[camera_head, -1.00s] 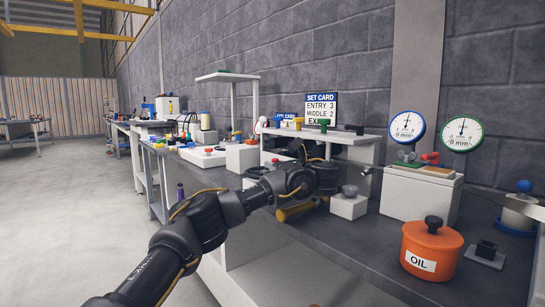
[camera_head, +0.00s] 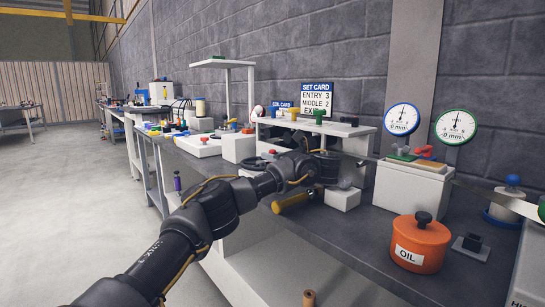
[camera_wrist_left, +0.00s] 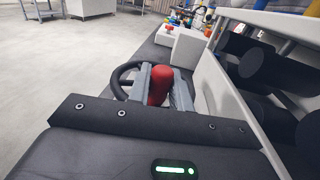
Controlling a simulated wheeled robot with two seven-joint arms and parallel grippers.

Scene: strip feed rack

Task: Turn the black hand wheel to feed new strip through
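The black hand wheel (camera_wrist_left: 124,78) shows in the left wrist view, with a red knob (camera_wrist_left: 160,86) standing on it. In the head view, a small part of the wheel (camera_head: 256,163) shows behind my left arm. My left gripper (camera_wrist_left: 163,92) has its two grey fingers on either side of the red knob, close against it, and looks shut on it. The fingers are hidden in the head view, behind the hand and wrist. The strip (camera_head: 474,192) runs along the right side of the bench. My right gripper is not in view.
A white block (camera_head: 342,198), an orange oil pot (camera_head: 420,245) and a yellow cylinder (camera_head: 291,203) sit near my left arm. Two dial gauges (camera_head: 402,119) (camera_head: 456,127) stand over a white housing (camera_head: 408,190). A set card (camera_head: 317,99) stands behind. The floor (camera_head: 70,190) at left is clear.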

